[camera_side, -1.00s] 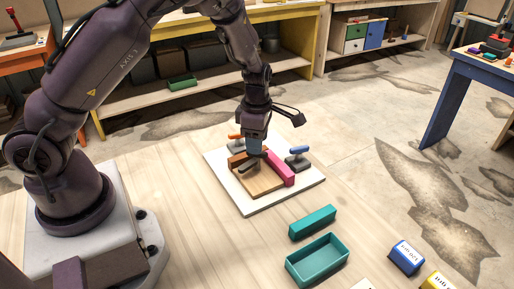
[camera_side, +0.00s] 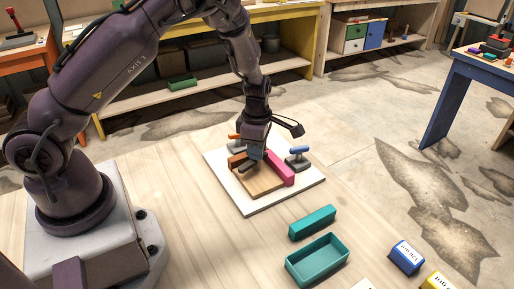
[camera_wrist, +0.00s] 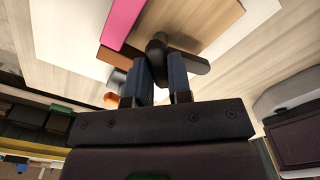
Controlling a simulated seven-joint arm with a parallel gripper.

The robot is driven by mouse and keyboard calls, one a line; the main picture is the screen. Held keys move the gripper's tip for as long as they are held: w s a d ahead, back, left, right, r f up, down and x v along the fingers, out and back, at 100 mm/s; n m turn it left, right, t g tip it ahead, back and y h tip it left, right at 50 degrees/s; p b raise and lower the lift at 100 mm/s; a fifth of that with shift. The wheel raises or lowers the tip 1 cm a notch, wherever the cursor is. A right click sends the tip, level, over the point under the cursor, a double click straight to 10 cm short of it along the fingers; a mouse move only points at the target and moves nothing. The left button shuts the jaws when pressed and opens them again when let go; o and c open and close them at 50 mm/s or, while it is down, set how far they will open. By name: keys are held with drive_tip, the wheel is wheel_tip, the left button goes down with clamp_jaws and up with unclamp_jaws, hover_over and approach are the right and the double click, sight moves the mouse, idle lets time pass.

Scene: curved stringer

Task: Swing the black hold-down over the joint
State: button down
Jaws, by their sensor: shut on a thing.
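The black hold-down (camera_wrist: 190,63) is a short dark bar with a rounded end, lying over the tan wood block (camera_wrist: 190,20) in the wrist view. My gripper (camera_wrist: 160,58) is shut on the black hold-down near its rounded end. In the side view my gripper (camera_side: 254,156) is low over the fixture, and the hold-down (camera_side: 245,168) shows as a small dark bar just in front of it. A pink bar (camera_side: 280,169) and a brown block (camera_side: 236,160) border the tan block (camera_side: 258,182). Where they meet is partly hidden by my gripper.
The fixture sits on a white board (camera_side: 311,180). A blue-handled clamp (camera_side: 299,150) stands right of my gripper, and an orange-handled clamp (camera_side: 234,137) stands behind it. A teal block (camera_side: 312,222) and teal tray (camera_side: 342,250) lie in front.

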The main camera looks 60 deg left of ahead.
drive_tip(key=shift+m, duration=0.3)
drive_tip(key=m, duration=0.3)
drive_tip(key=shift+m, duration=0.3)
drive_tip(key=m, duration=0.3)
drive_tip(key=shift+m, duration=0.3)
drive_tip(key=m, duration=0.3)
drive_tip(key=shift+m, duration=0.4)
drive_tip(key=m, duration=1.1)
drive_tip(key=shift+m, duration=0.4)
drive_tip(key=m, duration=0.6)
drive_tip(key=shift+m, duration=0.4)
